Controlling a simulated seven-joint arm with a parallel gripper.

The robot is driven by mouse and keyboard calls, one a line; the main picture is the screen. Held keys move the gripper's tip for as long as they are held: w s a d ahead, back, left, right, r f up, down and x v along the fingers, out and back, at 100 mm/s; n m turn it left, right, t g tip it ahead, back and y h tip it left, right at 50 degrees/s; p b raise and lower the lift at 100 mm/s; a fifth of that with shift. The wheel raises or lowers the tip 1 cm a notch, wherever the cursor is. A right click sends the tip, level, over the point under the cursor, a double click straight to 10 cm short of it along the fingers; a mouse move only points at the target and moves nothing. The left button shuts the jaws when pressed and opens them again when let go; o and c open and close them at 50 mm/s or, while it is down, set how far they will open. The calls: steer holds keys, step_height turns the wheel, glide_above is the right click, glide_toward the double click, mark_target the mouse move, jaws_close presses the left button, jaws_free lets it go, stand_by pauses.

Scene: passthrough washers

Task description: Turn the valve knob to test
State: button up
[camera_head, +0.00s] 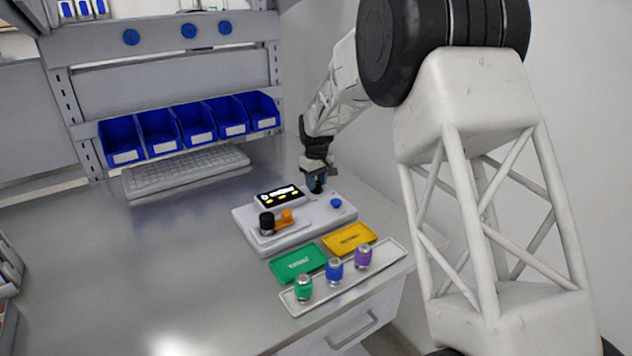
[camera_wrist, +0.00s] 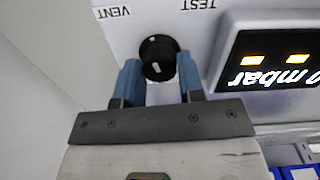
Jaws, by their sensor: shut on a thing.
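The black valve knob (camera_wrist: 158,50) sits on the white panel of the tester, between the two blue fingers of my gripper (camera_wrist: 160,74). The fingers are shut on it from either side. Small white marks show on the knob, but I cannot tell for sure which label it points to. The printed word VENT (camera_wrist: 113,12) lies to the upper left of the knob and TEST (camera_wrist: 199,4) to the upper right. In the head view my gripper (camera_head: 318,181) reaches down to the back right corner of the tester (camera_head: 342,215) and mostly hides the knob.
The tester carries a lit display (camera_head: 280,195), an orange clamp (camera_head: 287,215), a black cylinder (camera_head: 267,222) and a blue button (camera_head: 336,203). In front lie a green tray (camera_head: 298,263), a yellow tray (camera_head: 349,239) and a white tray (camera_head: 319,298) with three coloured parts.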

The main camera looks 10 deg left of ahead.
mark_target(317, 183)
steer(key=m, duration=0.6)
steer(key=shift+d+m, duration=0.1)
steer(key=shift+m, duration=0.2)
steer(key=m, duration=0.5)
steer(key=shift+m, duration=0.3)
steer(key=o, duration=0.9)
steer(key=shift+r, duration=0.1)
steer(key=shift+r, duration=3.8)
steer(key=shift+d, duration=0.1)
